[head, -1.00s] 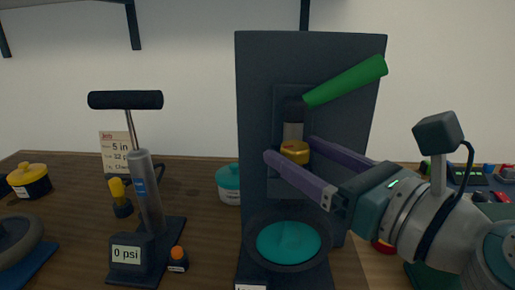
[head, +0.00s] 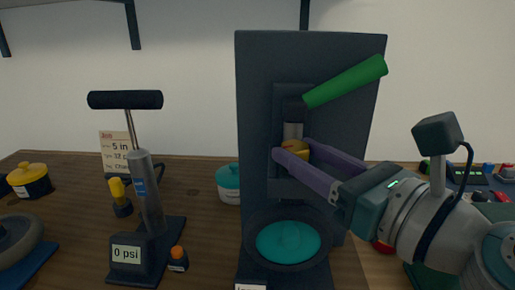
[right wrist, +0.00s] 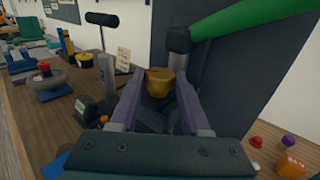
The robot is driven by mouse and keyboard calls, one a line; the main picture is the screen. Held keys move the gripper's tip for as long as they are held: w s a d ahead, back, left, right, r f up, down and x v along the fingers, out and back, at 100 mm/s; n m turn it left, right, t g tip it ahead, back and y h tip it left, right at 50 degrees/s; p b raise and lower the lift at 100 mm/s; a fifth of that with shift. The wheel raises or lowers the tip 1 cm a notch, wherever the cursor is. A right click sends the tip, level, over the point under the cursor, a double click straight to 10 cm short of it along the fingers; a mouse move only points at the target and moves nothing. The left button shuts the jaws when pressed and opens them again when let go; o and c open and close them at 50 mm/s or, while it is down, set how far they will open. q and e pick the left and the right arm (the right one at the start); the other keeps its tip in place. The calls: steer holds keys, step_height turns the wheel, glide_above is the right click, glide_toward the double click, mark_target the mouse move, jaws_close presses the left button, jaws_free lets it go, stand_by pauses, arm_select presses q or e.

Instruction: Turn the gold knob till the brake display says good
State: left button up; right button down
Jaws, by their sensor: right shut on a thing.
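The gold knob (head: 299,151) sits below the green lever (head: 345,82) on a dark upright stand (head: 261,110). My right gripper (head: 292,149) is shut on the knob, one purple finger on each side. The knob also shows between the fingers in the right wrist view (right wrist: 159,82). The fingers hide part of it in the head view. A teal disc (head: 288,242) in a dark ring is low on the stand. A pale label (head: 250,287) is cut off at the bottom edge, and I cannot read it. My left gripper is not in view.
Left of the stand is a pump (head: 150,195) with a display (head: 126,253) reading 0 psi. A teal pot (head: 229,183), an orange-capped bottle (head: 178,259) and a yellow-lidded pot (head: 28,180) stand on the wooden bench. Small coloured items lie at the right.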

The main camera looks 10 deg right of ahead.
steer(key=shift+a+r+m+t+h+p, duration=0.15)
steer(key=shift+m+t+h+p, duration=0.15)
steer(key=shift+m+h+p, duration=0.5)
steer(key=shift+a+r+m+t+h+p, duration=0.1)
steer(key=shift+m+t+h+p, duration=0.3)
steer(key=shift+h, duration=0.6)
steer(key=shift+a+f+m+h+p, duration=0.1)
steer(key=shift+f+m+h+p, duration=0.15)
steer(key=shift+m+h, duration=0.65)
steer(key=shift+a+m+h, duration=0.15)
steer(key=shift+m+h, duration=0.75)
steer(key=shift+h, duration=1.4)
steer(key=shift+c, duration=1.9)
jaws_free()
steer(key=shift+s, duration=0.15)
